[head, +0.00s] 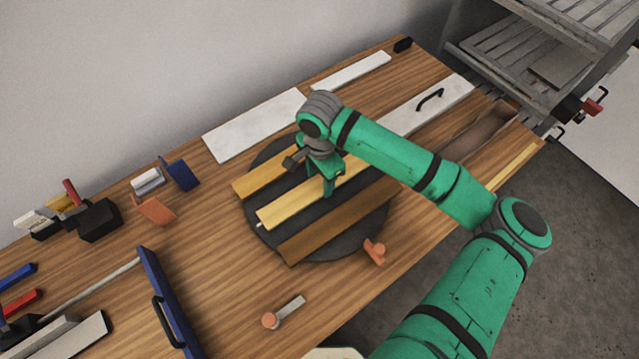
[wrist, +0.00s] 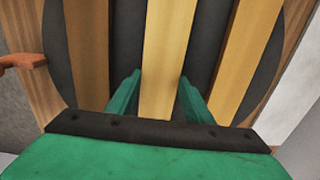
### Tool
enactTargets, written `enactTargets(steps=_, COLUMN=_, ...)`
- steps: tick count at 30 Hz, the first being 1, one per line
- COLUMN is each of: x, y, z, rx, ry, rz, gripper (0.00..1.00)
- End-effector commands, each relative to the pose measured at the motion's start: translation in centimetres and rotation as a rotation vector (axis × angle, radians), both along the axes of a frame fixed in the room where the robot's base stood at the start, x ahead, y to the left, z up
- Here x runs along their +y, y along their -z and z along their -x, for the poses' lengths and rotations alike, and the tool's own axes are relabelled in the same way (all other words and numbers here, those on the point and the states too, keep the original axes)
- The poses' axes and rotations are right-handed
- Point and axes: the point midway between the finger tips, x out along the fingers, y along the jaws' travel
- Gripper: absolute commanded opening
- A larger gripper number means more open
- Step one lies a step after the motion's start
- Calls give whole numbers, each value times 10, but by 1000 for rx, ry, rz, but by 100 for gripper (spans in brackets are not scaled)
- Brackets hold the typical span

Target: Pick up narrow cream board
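The narrow cream board (head: 285,212) is the pale yellow middle one of three boards on a dark round disc (head: 345,240). It also shows in the centre of the wrist view (wrist: 166,40). My gripper (head: 329,190) is above this board. In the wrist view, its two green fingers (wrist: 158,98) stand open on either side of the board, with narrow gaps at both edges. My gripper hides part of the board in the head view.
A brown board (head: 318,228) and a golden-orange board (head: 262,181) lie on either side, apart from the cream one. White panels (head: 250,125) lie behind the disc. An orange-handled scraper (head: 270,320) and a blue panel (head: 168,305) lie in front. Dark racks (head: 535,45) stand at right.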

Motion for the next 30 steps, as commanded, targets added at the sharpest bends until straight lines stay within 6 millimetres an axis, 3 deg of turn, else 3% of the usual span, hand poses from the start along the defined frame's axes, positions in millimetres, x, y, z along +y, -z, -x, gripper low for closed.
enactTargets(steps=11, x=1, y=-5, z=0, rx=0, ry=-2, rz=0, gripper=18)
enactTargets(steps=24, x=2, y=-79, z=-1, rx=-3, ry=-3, rz=-1, gripper=18)
enactTargets(steps=30, x=0, y=-97, z=0, rx=-1, ry=0, rz=1, gripper=18)
